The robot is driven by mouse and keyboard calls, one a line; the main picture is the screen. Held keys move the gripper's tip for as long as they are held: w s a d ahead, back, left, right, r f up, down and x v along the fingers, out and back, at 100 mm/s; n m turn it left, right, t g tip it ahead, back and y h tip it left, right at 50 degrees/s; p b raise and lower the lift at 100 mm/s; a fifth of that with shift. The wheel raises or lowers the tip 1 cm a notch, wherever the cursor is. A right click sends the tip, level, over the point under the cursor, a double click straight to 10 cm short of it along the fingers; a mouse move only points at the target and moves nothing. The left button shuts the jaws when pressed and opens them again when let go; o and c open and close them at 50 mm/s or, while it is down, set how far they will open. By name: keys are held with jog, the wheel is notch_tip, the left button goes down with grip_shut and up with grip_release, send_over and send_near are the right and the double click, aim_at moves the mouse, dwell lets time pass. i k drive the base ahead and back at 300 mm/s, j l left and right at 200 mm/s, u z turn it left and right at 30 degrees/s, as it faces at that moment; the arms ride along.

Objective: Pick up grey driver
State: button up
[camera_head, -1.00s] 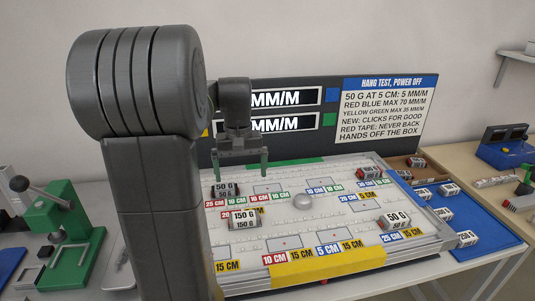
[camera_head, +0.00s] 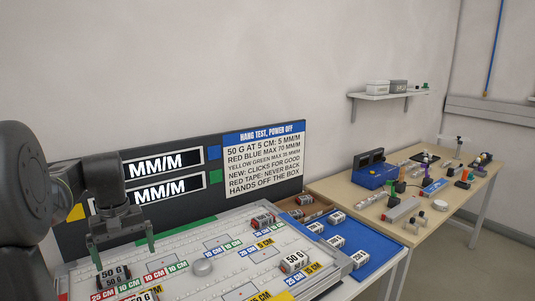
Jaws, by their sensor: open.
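My gripper (camera_head: 123,245) hangs at the left of the view, over the far left part of the white test board (camera_head: 225,228). Its two green-tipped fingers are apart, with nothing seen between them. I cannot make out a grey driver for certain. A long grey object (camera_head: 403,211) lies on the wooden bench (camera_head: 345,191) at the right, among several small tools and parts, well away from my gripper. It is too small to identify.
A dark panel with a sign (camera_head: 264,160) stands behind the board. A blue mat (camera_head: 374,248) with weight blocks lies at the board's right. A blue device (camera_head: 376,176) stands on the wooden bench. A wall shelf (camera_head: 390,96) holds small boxes.

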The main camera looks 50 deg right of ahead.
aim_at(266, 219)
jog(key=k+l, duration=0.1)
jog(key=l, duration=1.4)
jog(key=k+l, duration=0.15)
jog(key=l, duration=0.55)
jog(key=k+l, duration=0.1)
jog(key=l, duration=0.65)
jog(key=u, duration=0.05)
